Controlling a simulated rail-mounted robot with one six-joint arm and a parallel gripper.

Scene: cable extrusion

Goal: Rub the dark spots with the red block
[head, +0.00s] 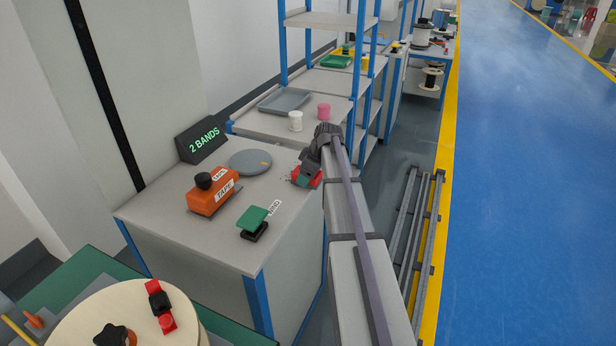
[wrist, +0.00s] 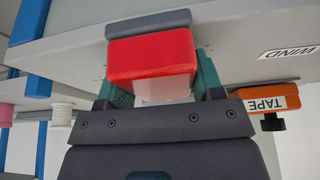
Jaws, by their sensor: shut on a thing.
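The red block (wrist: 152,57) is held between the teal fingers of my gripper (wrist: 160,82) in the wrist view. Its lower part is pale. A grey strip (wrist: 148,22) lies along its far edge, close to the grey table surface. In the head view the red block (head: 314,181) and my gripper (head: 307,174) are at the far right edge of the grey table (head: 225,240). I cannot tell whether the block touches the table. A few tiny dark specks show near the gripper, too small to make out clearly; my gripper may hide others.
On the table are an orange TAPE unit (head: 212,197), a green-topped button (head: 253,218) by a WIND label, a grey disc (head: 250,162) and a 2 BANDS sign (head: 203,141). White (head: 295,121) and pink (head: 324,112) spools stand behind. The table's front right is clear.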

